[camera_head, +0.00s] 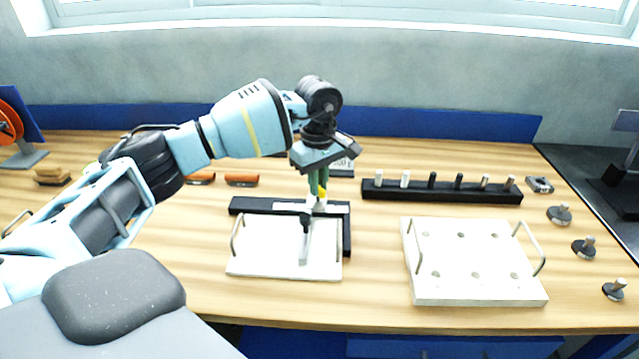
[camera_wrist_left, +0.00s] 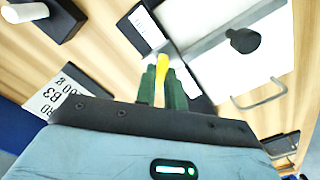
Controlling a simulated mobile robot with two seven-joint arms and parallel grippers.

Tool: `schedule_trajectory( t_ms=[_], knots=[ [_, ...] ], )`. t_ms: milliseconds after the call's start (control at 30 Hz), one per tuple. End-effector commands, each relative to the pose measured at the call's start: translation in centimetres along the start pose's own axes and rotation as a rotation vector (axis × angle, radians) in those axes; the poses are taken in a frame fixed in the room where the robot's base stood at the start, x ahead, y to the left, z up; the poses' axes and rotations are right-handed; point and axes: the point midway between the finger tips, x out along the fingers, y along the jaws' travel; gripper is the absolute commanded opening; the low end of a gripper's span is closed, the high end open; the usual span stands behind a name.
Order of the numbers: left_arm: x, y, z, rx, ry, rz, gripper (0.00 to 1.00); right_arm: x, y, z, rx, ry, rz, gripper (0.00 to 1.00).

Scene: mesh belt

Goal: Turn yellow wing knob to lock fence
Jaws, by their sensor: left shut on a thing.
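The yellow wing knob (camera_wrist_left: 162,64) sits between the green fingers of my left gripper (camera_wrist_left: 163,85) in the left wrist view. In the head view a bit of the knob (camera_head: 322,190) shows beside the fingertips of my left gripper (camera_head: 317,190), which points down and is shut on it. The knob is at the back of the fence (camera_head: 304,240), a light metal bar with a dark round handle. The fence lies across a white plate (camera_head: 262,262) with a wire handle, against a black frame (camera_head: 240,204). The fingers hide most of the knob. My right gripper is not in view.
A black rack (camera_head: 440,193) with several pegs stands right of the fence. A white plate with holes (camera_head: 475,291) and two handles lies in front of it. Several knobbed discs (camera_head: 585,246) are at the right edge. Orange-handled items (camera_head: 241,180) lie behind the frame.

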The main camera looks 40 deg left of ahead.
Motion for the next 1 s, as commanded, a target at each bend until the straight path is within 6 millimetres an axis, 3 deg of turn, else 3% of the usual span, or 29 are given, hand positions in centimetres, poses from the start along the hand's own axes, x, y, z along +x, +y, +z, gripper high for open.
schedule_trajectory(
  t_ms=[600,1000],
  knots=[
    [0.1,0.0,0.0,0.54,-0.002,-0.002,0.0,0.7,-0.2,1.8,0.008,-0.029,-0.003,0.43],
    [0.1,-0.1,0.0,0.705,-0.001,-0.002,0.0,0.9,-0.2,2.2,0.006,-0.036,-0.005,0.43]
  ],
)
